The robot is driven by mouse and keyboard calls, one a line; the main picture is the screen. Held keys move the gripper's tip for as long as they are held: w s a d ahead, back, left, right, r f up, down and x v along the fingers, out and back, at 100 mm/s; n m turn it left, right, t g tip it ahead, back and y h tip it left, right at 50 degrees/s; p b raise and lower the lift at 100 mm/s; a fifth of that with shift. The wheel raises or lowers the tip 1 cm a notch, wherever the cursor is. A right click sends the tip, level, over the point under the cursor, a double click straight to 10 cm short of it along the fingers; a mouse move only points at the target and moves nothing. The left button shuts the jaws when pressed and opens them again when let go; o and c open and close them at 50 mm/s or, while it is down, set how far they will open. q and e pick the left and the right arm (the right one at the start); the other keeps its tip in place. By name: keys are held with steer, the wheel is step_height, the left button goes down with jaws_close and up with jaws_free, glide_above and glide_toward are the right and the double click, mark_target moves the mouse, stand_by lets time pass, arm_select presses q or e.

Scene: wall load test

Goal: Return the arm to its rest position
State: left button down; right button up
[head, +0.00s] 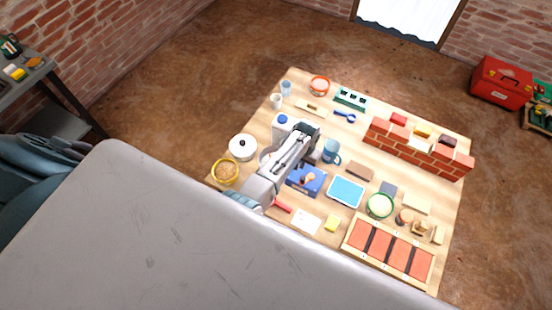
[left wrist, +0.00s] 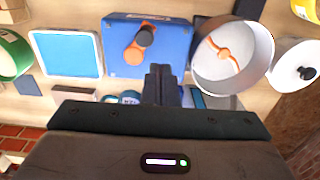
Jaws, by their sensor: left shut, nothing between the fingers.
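My left arm reaches over the table from the lower left in the head view, its dark left gripper (head: 308,131) above the middle of the wooden table (head: 330,128). In the left wrist view the black fingers of my left gripper (left wrist: 163,82) are together with nothing between them. They hang over the tabletop, close to a blue box (left wrist: 165,62) and a round white pan (left wrist: 200,75). The blue box (head: 316,187) lies beside my forearm in the head view. My right gripper is in neither view.
A brick wall (head: 415,148) stands at the table's right. A white lidded pot (head: 242,147) and yellow-rimmed bowl (head: 226,172) are left of my arm. A blue mug (head: 331,151), blue tray (head: 346,191) and green-rimmed bowl (head: 379,206) lie right of it. Open floor surrounds the table.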

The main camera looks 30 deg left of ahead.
arm_select(q)
steer(key=shift+r, duration=0.35)
stand_by(0.3)
